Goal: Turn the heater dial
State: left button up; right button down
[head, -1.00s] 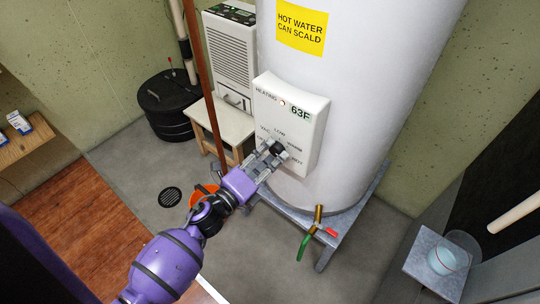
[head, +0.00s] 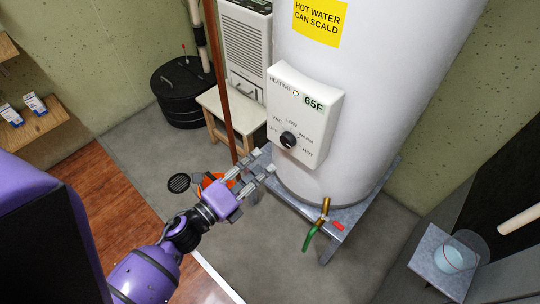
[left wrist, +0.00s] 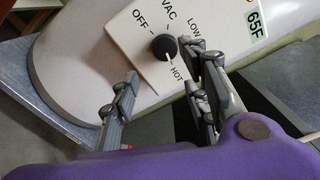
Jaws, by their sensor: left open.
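The heater dial (head: 288,140) is a round black knob on the white control panel (head: 318,134) of the tall water heater. Labels OFF, VAC, LOW, WARM and HOT ring it, and the display reads 65F. In the left wrist view the dial (left wrist: 164,47) has a white mark that points toward HOT. My left gripper (head: 263,164) is open and empty, below and left of the dial and apart from it. In the left wrist view its fingers (left wrist: 165,80) stand either side of the space below the dial. My right gripper is not in view.
The white heater tank (head: 385,100) stands on a grey metal stand (head: 349,222) with a brass tap and green hose in front. A wooden stool (head: 235,119), a red-brown pipe (head: 218,80) and an orange object (head: 211,180) are near my left gripper.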

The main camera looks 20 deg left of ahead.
pick_arm(q)
jog(key=v, duration=0.2)
jog(key=shift+s, duration=0.25)
dwell(0.4)
jog(key=s+a+f+n+g+y+p, duration=0.35)
jog(key=s+f+n+y, duration=0.3)
jog(key=n, duration=1.15)
jog(key=s+d+f+n+g+p, duration=0.1)
jog(key=s+n, duration=0.3)
jog(key=s, duration=0.4)
jog(key=s+d+f+n+g+p, duration=0.2)
jog(key=s+d+n+g+p, duration=0.1)
jog(key=s, duration=0.6)
jog(key=shift+d+f+n+g+h+p, duration=0.25)
jog(key=shift+d+n+g+h+p, duration=0.15)
jog(key=shift+d+g+p, duration=0.1)
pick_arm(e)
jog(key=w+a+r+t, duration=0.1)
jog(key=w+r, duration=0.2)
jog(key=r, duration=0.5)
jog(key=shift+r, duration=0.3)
